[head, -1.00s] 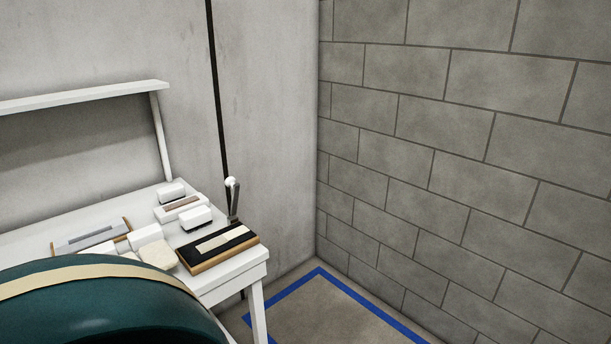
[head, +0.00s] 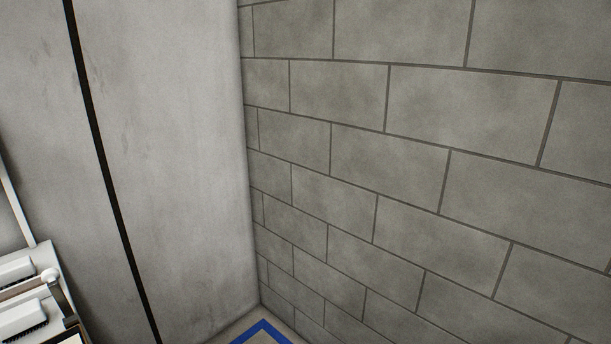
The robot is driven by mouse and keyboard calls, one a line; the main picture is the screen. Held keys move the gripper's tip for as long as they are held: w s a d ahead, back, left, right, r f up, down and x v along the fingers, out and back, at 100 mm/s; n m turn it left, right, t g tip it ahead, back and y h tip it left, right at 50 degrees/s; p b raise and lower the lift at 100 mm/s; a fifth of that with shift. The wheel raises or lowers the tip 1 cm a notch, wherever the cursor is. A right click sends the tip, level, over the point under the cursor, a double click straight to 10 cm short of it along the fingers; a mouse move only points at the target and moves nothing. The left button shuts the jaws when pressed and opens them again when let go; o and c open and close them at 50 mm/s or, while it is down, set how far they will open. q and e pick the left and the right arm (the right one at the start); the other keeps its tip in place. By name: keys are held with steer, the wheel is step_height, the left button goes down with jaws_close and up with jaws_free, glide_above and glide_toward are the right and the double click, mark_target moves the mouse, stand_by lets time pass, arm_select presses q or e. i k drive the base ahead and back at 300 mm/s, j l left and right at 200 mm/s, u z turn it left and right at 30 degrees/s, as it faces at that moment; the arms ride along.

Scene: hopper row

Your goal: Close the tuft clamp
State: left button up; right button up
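Neither of my grippers is in the head view.
A white-backed brush with dark bristles (head: 22,316) and another white block (head: 14,269) lie on the bench. A grey block wall (head: 440,150) meets a pale panel wall (head: 180,150) in a corner. Blue floor tape (head: 262,331) shows at the bottom.

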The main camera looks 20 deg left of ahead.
mark_target(51, 276)
steer(key=i+u, duration=0.25)
steer(key=u, duration=0.25)
steer(key=i+l+u, duration=0.1)
steer(key=u, duration=0.4)
steer(key=i+l+u, duration=0.2)
steer(key=u, duration=0.3)
steer(key=i+l+u, duration=0.15)
steer(key=u, duration=0.3)
steer(key=i+l+u, duration=0.2)
steer(key=u, duration=0.25)
steer(key=i+l+u, duration=0.2)
steer(key=u, duration=0.25)
steer(key=i+l+u, duration=0.1)
steer(key=l+u, duration=0.25)
steer(key=i+l+u, duration=0.1)
steer(key=u, duration=0.3)
steer(key=l+u, duration=0.65)
steer(key=l, duration=0.2)
steer(key=l+u, duration=0.3)
steer(key=l, duration=0.25)
steer(key=z, duration=0.75)
steer(key=l+z, duration=0.1)
steer(key=z, duration=1.45)
steer(key=i+z, duration=0.1)
steer(key=z, duration=0.7)
steer(key=j+z, duration=0.1)
steer(key=z, duration=1.45)
steer(key=j+z, duration=0.1)
steer(key=z, duration=1.45)
steer(key=j, duration=0.1)
